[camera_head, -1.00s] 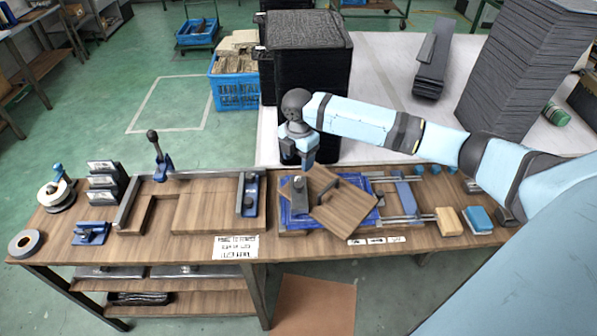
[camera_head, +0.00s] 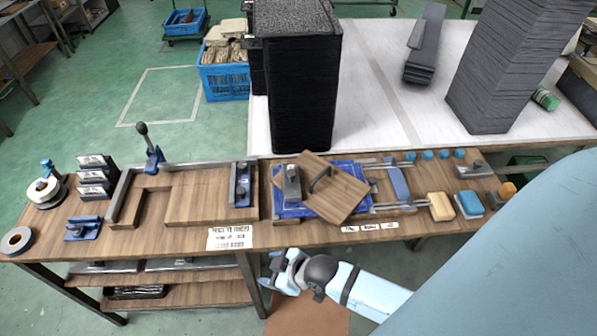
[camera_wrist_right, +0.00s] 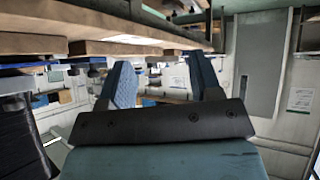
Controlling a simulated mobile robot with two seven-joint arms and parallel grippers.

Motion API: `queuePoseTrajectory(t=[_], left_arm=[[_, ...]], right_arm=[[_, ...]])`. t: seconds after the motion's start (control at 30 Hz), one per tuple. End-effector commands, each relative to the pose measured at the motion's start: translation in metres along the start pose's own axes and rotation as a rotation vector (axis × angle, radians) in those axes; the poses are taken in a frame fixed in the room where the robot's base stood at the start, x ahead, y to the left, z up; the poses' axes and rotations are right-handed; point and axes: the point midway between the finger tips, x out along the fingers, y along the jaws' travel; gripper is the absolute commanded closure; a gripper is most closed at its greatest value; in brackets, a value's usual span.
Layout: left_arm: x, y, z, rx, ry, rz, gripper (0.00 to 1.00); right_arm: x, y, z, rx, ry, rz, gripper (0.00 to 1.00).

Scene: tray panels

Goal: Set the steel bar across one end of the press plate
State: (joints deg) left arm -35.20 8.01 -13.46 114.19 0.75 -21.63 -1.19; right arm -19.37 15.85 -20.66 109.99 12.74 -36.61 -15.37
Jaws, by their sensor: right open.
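The press plate (camera_head: 345,200) is a wooden board with a dark handle, lying turned at an angle over a blue frame (camera_head: 290,210). A grey steel bar (camera_head: 291,184) with a knob lies at the plate's left end; whether it rests fully on the plate I cannot tell. A second grey steel bar (camera_head: 474,171) with a knob lies at the bench's right end. My right gripper (camera_head: 272,271) is in front of the bench's front edge, away from both bars. In the right wrist view it (camera_wrist_right: 162,70) is open and empty. My left gripper is not in view.
A wooden fixture with a clamp lever (camera_head: 149,145) and a raised wooden board (camera_head: 205,195) fill the bench's left half. Rails with a blue crosspiece (camera_head: 397,183) lie right of the plate. Yellow (camera_head: 441,206) and blue (camera_head: 469,204) blocks lie at the front right. A black stack (camera_head: 300,85) stands behind.

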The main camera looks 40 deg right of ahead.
Motion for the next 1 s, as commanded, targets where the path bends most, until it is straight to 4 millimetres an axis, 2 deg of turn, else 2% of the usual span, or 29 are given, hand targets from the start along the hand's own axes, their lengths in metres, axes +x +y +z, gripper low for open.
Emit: queuePoseTrajectory(t=[0.03,0.2,0.37,0.67,0.77,0.9,1.0], left_arm=[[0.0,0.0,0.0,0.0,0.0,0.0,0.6],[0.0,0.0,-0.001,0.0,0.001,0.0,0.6],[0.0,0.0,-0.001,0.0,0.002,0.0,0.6],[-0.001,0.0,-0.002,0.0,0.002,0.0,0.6],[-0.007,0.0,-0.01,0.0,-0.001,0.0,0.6],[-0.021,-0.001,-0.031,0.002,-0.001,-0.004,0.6],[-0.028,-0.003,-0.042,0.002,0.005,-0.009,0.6]], right_arm=[[-0.012,-0.01,0.013,0.074,0.02,0.033,0.42],[-0.045,-0.022,0.039,0.236,0.084,0.136,0.42],[-0.058,-0.024,0.048,0.288,0.109,0.174,0.42],[-0.06,-0.024,0.047,0.29,0.111,0.177,0.42],[-0.067,-0.023,0.04,0.29,0.111,0.177,0.42],[-0.085,-0.019,0.02,0.29,0.11,0.182,0.42],[-0.092,-0.017,0.012,0.29,0.111,0.185,0.42]])
